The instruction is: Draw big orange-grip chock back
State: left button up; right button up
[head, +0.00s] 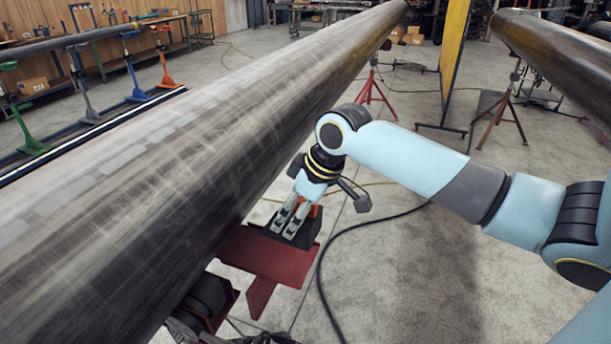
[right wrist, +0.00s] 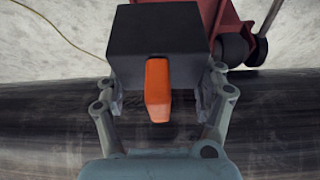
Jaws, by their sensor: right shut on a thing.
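The big chock is a black block with an orange grip. In the right wrist view the block (right wrist: 158,42) fills the upper middle, with its orange grip (right wrist: 158,88) pointing toward my palm. My right gripper (right wrist: 162,95) has a finger on each side of the block and is shut on it. In the head view the gripper (head: 287,222) reaches down to the chock (head: 305,233), which sits on a red bracket (head: 268,256) beside the large pipe (head: 190,150). The gripper hides part of the chock. My left gripper is not in view.
Black rollers (head: 205,298) sit under the near pipe. A dark cable (head: 325,270) runs along the floor right of the bracket. A second pipe (head: 555,55) rests on a red stand (head: 505,115) at the right. The concrete floor between is mostly open.

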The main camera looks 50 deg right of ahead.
aim_at(269, 235)
jog(key=w+a, duration=0.1)
jog(key=w+a+f+p, duration=0.2)
jog(key=shift+w+a, duration=0.1)
jog(key=shift+a, duration=0.25)
jog(key=shift+w+a+f+g, duration=0.1)
jog(key=shift+a+f+g, duration=0.1)
jog(key=shift+g, duration=0.1)
jog(key=shift+f+b, duration=1.3)
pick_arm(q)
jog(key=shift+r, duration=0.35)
pick_arm(e)
jog(key=shift+f, duration=0.2)
pick_arm(q)
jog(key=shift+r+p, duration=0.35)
jog(key=shift+p, duration=0.05)
pick_arm(e)
jog(key=shift+r, duration=0.1)
jog(key=o, duration=1.7)
jog(key=shift+o, duration=0.2)
